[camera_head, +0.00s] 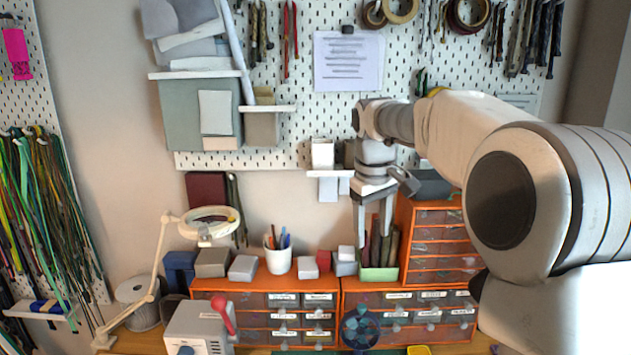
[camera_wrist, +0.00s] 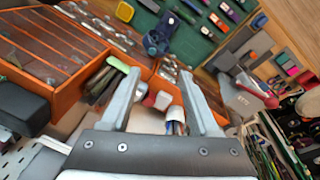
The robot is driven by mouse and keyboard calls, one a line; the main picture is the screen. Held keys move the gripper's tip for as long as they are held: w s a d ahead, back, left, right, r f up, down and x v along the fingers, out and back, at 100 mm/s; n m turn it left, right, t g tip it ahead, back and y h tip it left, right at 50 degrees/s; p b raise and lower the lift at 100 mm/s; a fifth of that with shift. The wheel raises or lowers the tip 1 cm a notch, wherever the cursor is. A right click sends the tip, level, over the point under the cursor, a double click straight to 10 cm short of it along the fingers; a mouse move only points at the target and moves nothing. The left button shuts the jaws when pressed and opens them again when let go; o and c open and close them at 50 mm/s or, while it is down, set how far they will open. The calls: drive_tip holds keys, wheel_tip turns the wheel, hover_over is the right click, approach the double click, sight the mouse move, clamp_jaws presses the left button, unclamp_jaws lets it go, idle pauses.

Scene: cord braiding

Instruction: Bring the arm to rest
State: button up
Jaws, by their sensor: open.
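My gripper (camera_head: 373,222) hangs from my raised arm in front of the pegboard, pointing down. Its two grey fingers are apart with nothing held between them. In the wrist view the open fingers (camera_wrist: 158,95) reach up from the bottom over the drawer units. A pen cup and small boxes show between and below the fingers there. In the head view the fingertips appear in front of the green holder (camera_head: 379,273) with dark tools. I cannot tell how far they are from it.
Orange drawer units (camera_head: 262,300) stand on the bench, with a white pen cup (camera_head: 278,259) on top. A jointed lamp (camera_head: 163,250) and a grey machine with a red lever (camera_head: 198,325) stand at left. Coloured cords (camera_head: 40,210) hang at far left. Shelves and tools cover the pegboard (camera_head: 290,110).

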drive_tip(key=s+d+f+m+t, duration=0.1)
drive_tip(key=s+f+m+t, duration=0.1)
drive_tip(key=s, duration=1.3)
drive_tip(key=s+d+f+m+t, duration=0.1)
drive_tip(key=s+m, duration=0.2)
drive_tip(key=s, duration=1.1)
drive_tip(key=shift+s+d+f+m+t+y, duration=0.3)
drive_tip(key=shift+s+f+m+t+y, duration=0.05)
drive_tip(key=shift+s+m+t+y, duration=0.05)
drive_tip(key=shift+a, duration=0.1)
